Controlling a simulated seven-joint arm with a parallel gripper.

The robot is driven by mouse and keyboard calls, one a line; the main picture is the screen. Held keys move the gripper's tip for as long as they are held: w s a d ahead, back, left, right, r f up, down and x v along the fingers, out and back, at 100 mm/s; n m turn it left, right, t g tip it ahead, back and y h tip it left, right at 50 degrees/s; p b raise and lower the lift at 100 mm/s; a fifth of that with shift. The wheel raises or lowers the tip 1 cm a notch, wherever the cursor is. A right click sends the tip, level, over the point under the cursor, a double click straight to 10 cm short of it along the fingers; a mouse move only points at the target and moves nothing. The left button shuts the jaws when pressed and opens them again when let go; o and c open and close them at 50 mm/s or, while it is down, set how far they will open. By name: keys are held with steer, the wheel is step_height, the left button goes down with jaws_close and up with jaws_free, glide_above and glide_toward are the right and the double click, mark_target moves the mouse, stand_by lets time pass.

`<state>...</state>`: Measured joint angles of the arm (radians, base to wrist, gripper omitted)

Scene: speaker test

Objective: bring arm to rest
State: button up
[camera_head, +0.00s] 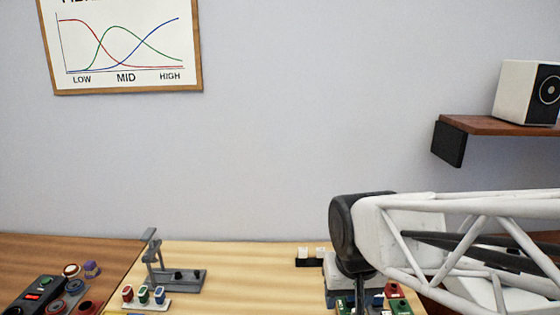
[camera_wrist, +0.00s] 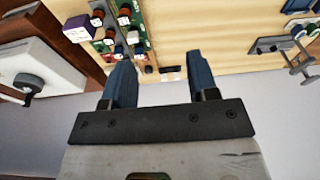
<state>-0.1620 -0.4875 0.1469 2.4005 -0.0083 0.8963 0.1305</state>
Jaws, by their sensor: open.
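My gripper (camera_wrist: 158,62) shows in the wrist view with its two dark blue fingers apart and nothing held between them. In the head view my white and black arm reaches in from the right edge, and its dark wrist hangs over the right part of the light wood table (camera_head: 240,275). The fingertips cannot be made out in that view. My arm hides part of the tabletop and of the things on it.
Green boards with coloured parts (camera_wrist: 135,20) lie below my arm. A grey stand (camera_head: 180,279), a tray of red, green and blue pieces (camera_head: 146,303) and a black holder (camera_head: 309,262) are left of it. A speaker (camera_head: 515,92) sits on a wall shelf (camera_head: 490,125).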

steer(key=s+d, duration=0.6)
steer(key=s, duration=0.2)
steer(key=shift+d+r+m, duration=0.2)
steer(key=shift+r+m, duration=0.1)
stand_by(2.5)
